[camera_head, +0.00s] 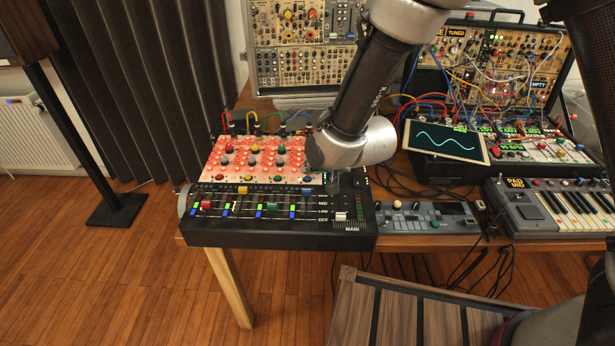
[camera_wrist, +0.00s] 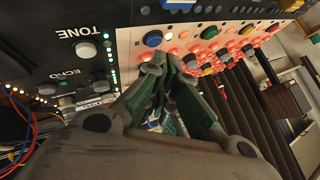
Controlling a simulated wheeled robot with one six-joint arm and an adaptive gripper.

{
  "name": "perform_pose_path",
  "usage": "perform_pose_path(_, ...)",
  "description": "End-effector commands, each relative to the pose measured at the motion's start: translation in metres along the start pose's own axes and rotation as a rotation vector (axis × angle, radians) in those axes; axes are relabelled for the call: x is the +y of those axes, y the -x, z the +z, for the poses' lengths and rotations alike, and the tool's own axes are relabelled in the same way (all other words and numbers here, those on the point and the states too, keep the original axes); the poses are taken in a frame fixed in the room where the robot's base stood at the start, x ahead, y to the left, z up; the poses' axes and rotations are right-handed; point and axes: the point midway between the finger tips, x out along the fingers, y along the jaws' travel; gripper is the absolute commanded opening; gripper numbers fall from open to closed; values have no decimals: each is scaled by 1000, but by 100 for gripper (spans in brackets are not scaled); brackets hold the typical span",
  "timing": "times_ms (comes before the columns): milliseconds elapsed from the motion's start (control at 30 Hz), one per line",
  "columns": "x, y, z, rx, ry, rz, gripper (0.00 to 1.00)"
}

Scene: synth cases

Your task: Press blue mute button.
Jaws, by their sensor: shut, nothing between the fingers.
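A round blue button (camera_wrist: 153,38) sits on the mixer's light, red-lit panel, at its end beside the dark section in the wrist view. In the head view it shows as a small blue spot (camera_head: 308,179) at the panel's front right corner. My gripper (camera_wrist: 163,62) is shut and empty, with its green-grey fingers just short of the blue button in the picture. I cannot tell the gap, but no contact shows. In the head view the fingers are mostly hidden by my wrist. The black mixer (camera_head: 280,234) stands on the table's left part.
Faders (camera_head: 243,190) line the mixer's front. A small grey device (camera_head: 428,217), a screen (camera_head: 447,140) and a keyboard (camera_head: 560,208) stand to the right.

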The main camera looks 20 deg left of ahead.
Motion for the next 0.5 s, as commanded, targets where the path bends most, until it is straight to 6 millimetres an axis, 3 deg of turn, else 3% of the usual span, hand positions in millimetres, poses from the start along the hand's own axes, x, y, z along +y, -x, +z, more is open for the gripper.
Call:
perform_pose_path(233,-2,2,-2,1,0,-1,0)
perform_pose_path(500,-17,22,-17,4,-1,-3,0)
